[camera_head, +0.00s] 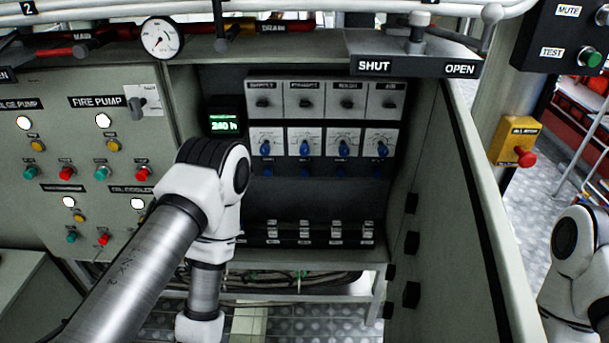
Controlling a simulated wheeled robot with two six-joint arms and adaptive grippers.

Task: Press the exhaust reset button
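No button with a readable exhaust reset label shows, so I cannot tell which control it is. The open cabinet holds a panel with a row of dark knobs (304,103) and a row of blue-handled switches (304,149). The labels above them are too small to read surely. A row of small breaker-like switches (305,233) sits low in the cabinet. My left arm rises from the lower left, bends in front of the cabinet's left side and points down. My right arm shows at the lower right edge. Neither gripper is in view.
A small green-lit display (225,123) is left of the knobs. A pump panel (85,160) with coloured buttons stands at left. The open cabinet door (455,220) stands right. A yellow box with a red button (515,143) and a MUTE/TEST box (565,40) are further right.

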